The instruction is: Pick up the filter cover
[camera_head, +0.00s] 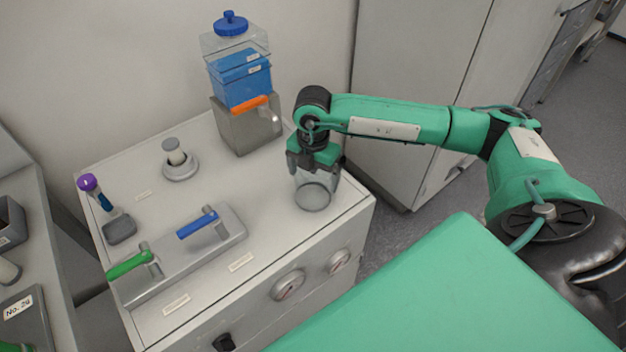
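A clear, cup-like cylinder, which looks like the filter cover (313,196), is at the right part of the white bench top, near its right edge. My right gripper (315,170) points down directly over it, with its fingers at opposite sides of the cover's upper part. I cannot tell whether the fingers press on it or whether it rests on the bench. The gripper hides the cover's top. A white filter (175,154) stands uncovered on a round grey base (180,169) at the back left of the bench. My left gripper is not in view.
A blue tank (241,80) on a metal block with an orange handle (248,104) stands behind the gripper. Blue (197,224) and green (130,264) valve handles lie front left, with a purple-topped item (88,183) behind. The bench middle is clear.

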